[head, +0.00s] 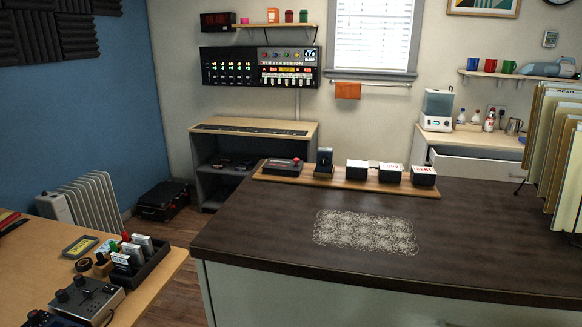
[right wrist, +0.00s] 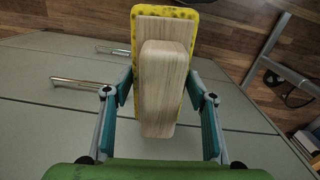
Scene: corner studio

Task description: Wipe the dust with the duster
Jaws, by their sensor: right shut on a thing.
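The dust (head: 366,232) is a pale, scribbled rectangular patch on the dark counter top (head: 270,230) in the head view. The duster (right wrist: 165,75) has a pale wooden handle block and a yellow base with dark specks. It shows only in the right wrist view. My right gripper (right wrist: 160,92) is shut on the duster's wooden part, a finger on each side. It holds the duster in front of a grey-green cabinet front, off the dust. Neither gripper shows in the head view.
A wooden board (head: 345,181) with several small devices lies along the counter's back edge. Folders (head: 557,150) stand at the right end. Drawer handles (right wrist: 85,86) stick out in the right wrist view. A desk (head: 140,285) with gadgets is at the lower left. The counter around the dust is clear.

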